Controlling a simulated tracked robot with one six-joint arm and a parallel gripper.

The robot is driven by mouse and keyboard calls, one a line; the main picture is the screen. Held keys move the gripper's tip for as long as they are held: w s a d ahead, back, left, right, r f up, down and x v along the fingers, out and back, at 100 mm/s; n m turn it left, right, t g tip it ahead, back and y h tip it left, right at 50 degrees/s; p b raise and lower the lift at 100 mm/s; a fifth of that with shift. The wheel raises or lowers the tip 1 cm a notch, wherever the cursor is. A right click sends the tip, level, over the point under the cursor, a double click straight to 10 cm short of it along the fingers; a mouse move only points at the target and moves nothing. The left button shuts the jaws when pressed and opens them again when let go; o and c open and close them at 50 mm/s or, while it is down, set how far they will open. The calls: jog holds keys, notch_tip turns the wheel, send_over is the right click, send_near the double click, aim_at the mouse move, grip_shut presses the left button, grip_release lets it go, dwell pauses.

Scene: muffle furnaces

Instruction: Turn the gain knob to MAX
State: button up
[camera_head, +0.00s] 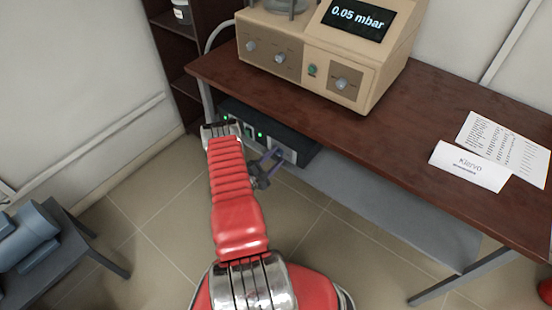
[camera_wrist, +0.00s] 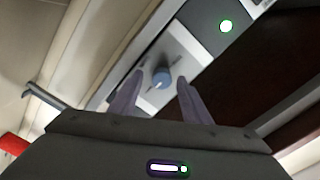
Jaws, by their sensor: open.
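The panel is part of the dark box (camera_head: 235,112) under the table in the head view, where I cannot make out the knob. My gripper (camera_head: 275,156) is in front of this box. In the wrist view my gripper (camera_wrist: 160,82) is open, with one finger on each side of the knob. Gaps show between the fingers and the knob, and nothing is held.
Green lights (camera_head: 260,135) glow on the box. Above it, the brown table (camera_head: 440,97) carries a beige device (camera_head: 320,60) reading 0.05 mbar, a name card (camera_head: 470,166) and a printed sheet (camera_head: 505,143). A grey stand (camera_head: 60,265) is at lower left. Tiled floor is clear between.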

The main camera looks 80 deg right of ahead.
jog(key=v, duration=1.3)
jog(key=shift+w+a, duration=0.15)
jog(key=shift+a, duration=0.2)
